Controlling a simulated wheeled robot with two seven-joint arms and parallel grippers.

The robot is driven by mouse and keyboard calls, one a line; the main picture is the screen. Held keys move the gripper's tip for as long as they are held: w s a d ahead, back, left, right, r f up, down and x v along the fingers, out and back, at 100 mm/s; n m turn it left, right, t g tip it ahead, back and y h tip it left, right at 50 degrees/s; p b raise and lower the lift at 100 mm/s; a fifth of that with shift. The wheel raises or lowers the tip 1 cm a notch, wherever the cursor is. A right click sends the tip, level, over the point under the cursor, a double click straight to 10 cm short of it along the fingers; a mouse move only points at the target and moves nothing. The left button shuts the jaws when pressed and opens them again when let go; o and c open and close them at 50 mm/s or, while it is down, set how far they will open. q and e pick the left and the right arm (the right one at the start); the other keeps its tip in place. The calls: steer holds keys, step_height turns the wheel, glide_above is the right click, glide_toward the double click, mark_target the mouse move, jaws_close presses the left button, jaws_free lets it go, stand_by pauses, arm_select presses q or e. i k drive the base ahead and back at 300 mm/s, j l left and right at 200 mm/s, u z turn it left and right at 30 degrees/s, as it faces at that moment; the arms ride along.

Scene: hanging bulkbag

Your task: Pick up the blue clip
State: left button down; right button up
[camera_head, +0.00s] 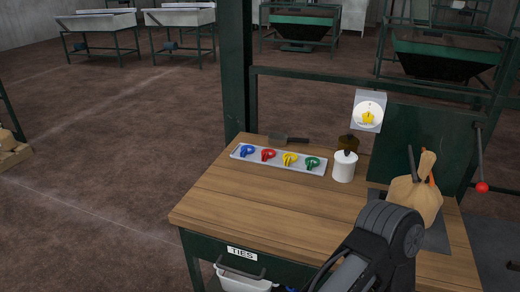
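The blue clip (247,151) lies in the leftmost place of a shallow grey tray (301,170) on the wooden table. Red (268,155), yellow (290,159) and green (312,163) clips lie in a row to its right in the same tray. No gripper touches the blue clip. A dark arm link of mine comes in at the bottom right, over the table's front edge, well away from the tray. Its gripper fingers cannot be made out. My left gripper is out of view.
The wooden table (260,205) has bare room in front of the tray. A flat-bladed tool (288,139) lies behind the tray. A white container (344,167) stands at its right end. A tan sack (417,193) stands farther right. A green post (237,70) rises behind the table.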

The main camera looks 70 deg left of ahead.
mark_target(243, 153)
steer(key=u, duration=2.35)
